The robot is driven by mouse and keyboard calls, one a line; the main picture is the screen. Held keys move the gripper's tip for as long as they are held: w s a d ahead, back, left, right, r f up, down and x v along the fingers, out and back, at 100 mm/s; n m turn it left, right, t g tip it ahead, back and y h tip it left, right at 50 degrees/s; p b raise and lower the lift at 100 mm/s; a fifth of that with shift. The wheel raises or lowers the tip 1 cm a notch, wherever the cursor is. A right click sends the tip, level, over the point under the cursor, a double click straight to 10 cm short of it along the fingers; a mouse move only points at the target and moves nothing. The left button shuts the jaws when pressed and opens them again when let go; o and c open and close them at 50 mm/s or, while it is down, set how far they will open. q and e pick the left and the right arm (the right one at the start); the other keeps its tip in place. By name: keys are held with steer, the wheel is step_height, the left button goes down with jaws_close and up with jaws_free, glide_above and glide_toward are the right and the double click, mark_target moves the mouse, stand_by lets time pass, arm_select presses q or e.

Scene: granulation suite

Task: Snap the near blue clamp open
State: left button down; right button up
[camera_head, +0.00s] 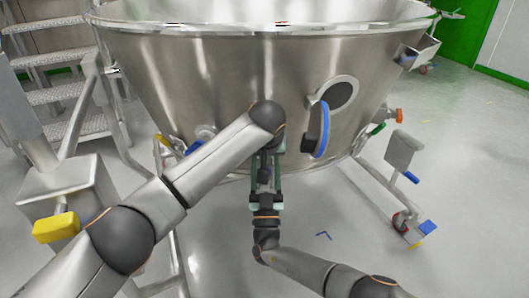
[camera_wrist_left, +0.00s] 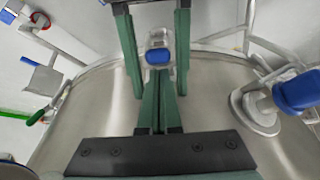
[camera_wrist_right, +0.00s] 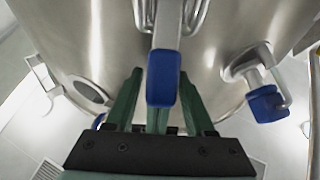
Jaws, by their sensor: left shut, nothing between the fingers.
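The near blue clamp shows in the right wrist view as a blue lever (camera_wrist_right: 163,78) on a steel arm, and in the left wrist view as a blue block (camera_wrist_left: 158,57) on a steel fitting. My arms hide it in the head view. My left gripper (camera_wrist_left: 160,76) is shut and empty, its tips just below the blue block in that picture; contact is unclear. My right gripper (camera_wrist_right: 160,74) is open, with fingers on either side of the lever and apart from it. In the head view both grippers meet in front of the bowl. Whether the clamp is latched is unclear.
The large steel bowl (camera_head: 190,75) fills the background. A second blue clamp (camera_wrist_right: 268,103) sits to the right in the right wrist view. A round port (camera_head: 338,94) with a long blue handle (camera_head: 322,130) is right of my arms. Steps (camera_head: 60,90) stand at left.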

arm_select(q)
steer(key=shift+w+a, duration=0.1)
arm_select(e)
steer(key=shift+o, duration=0.8)
arm_select(q)
steer(key=shift+r, duration=0.15)
steer(key=shift+w, duration=0.1)
arm_select(e)
steer(key=shift+w+r, duration=0.1)
